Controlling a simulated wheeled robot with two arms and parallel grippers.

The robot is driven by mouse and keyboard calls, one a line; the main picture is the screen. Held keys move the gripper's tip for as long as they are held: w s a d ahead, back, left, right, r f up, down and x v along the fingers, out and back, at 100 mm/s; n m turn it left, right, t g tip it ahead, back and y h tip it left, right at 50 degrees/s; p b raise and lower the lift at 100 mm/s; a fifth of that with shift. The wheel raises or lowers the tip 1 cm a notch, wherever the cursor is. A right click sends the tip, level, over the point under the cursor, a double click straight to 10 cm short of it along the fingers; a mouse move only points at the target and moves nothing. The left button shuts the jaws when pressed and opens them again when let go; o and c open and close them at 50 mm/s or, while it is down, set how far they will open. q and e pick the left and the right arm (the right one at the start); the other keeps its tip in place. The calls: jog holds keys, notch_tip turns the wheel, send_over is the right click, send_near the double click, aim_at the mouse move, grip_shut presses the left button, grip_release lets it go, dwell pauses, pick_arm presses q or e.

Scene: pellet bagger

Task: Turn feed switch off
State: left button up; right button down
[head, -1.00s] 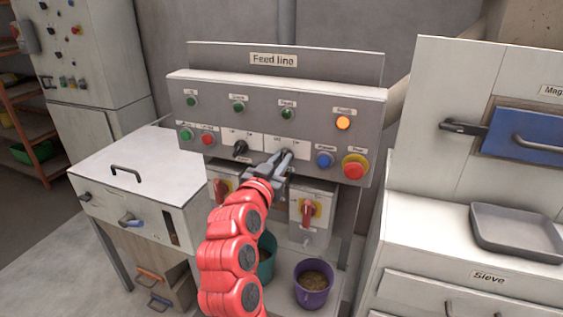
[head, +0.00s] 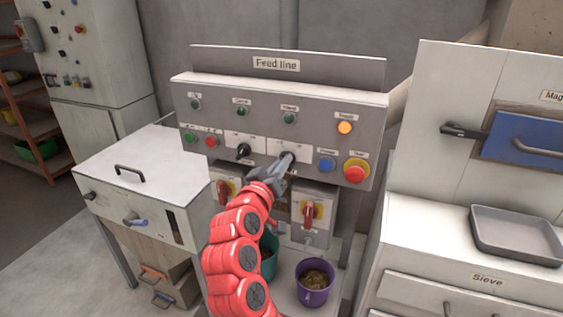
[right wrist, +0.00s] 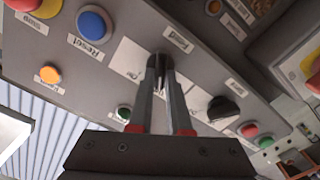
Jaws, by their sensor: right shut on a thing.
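The Feed line panel (head: 330,108) stands in the middle of the head view. My right gripper (head: 285,162) reaches up to the right-hand rotary switch on it. In the right wrist view its fingers (right wrist: 157,75) are shut on the dark switch knob (right wrist: 157,58), in front of a white plate (right wrist: 130,58). The fingers hide most of the knob, so I cannot read its position. The label by it looks like "Feed", seen upside down. A second black rotary knob (head: 243,150) sits to its left and is free; it also shows in the right wrist view (right wrist: 222,108). My left gripper is out of view.
A blue Reset button (head: 326,165) and a red stop button on yellow (head: 356,171) sit right of the switch. An amber lamp (head: 345,128) glows. Red-and-yellow isolators (head: 309,211) and a purple bucket (head: 314,283) are below.

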dwell(0.4)
jog(key=c, duration=0.9)
grip_release()
jog(key=shift+o, duration=0.2)
jog(key=b+v, duration=0.3)
jog(key=v, duration=1.4)
jog(key=shift+s, duration=0.25)
jog(key=shift+w+a, duration=0.1)
